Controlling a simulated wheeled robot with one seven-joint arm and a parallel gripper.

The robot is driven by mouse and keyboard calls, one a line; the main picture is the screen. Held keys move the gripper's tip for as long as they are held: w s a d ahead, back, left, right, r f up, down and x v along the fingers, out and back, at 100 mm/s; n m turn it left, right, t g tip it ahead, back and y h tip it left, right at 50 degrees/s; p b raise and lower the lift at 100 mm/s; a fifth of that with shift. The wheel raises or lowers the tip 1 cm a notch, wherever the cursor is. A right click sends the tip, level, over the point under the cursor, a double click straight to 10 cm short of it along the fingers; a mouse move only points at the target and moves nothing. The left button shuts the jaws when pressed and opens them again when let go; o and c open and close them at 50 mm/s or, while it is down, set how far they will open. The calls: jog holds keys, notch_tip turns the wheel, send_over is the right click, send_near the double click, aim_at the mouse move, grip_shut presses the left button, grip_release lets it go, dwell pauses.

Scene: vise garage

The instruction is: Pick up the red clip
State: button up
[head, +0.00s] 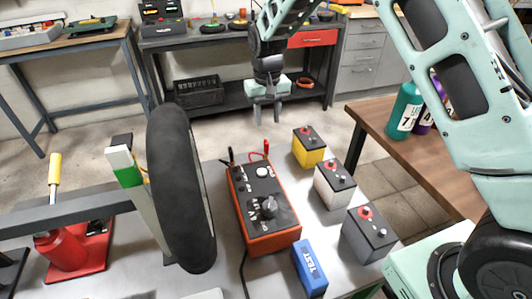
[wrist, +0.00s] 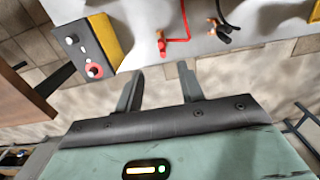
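The red clip (head: 266,147) stands at the back end of the orange tester box (head: 258,237) on the grey bench, on a red lead. It also shows in the wrist view (wrist: 162,47), beyond the gap between my fingers. A black clip (head: 231,156) is to its left; in the wrist view this black clip (wrist: 222,30) is to the right of the red one. My gripper (head: 267,118) is open and empty, pointing down above and behind the bench's back edge. In the wrist view its fingers (wrist: 161,75) are apart, not touching the clip.
A yellow-black battery (head: 308,150), a white one (head: 335,187) and a grey one (head: 368,237) line the bench's right side. A blue TEST box (head: 309,270) is in front. A black tyre (head: 181,190) stands left of the tester. A wooden table (head: 410,150) is at right.

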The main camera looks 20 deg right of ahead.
aim_at(266, 141)
notch_tip(266, 141, down, 7)
jog(key=shift+r, duration=0.15)
jog(key=shift+s+a+f+p, duration=0.15)
jog(key=shift+f+p, duration=0.35)
jog(key=shift+f, duration=2.2)
jog(key=shift+c, duration=0.3)
grip_shut()
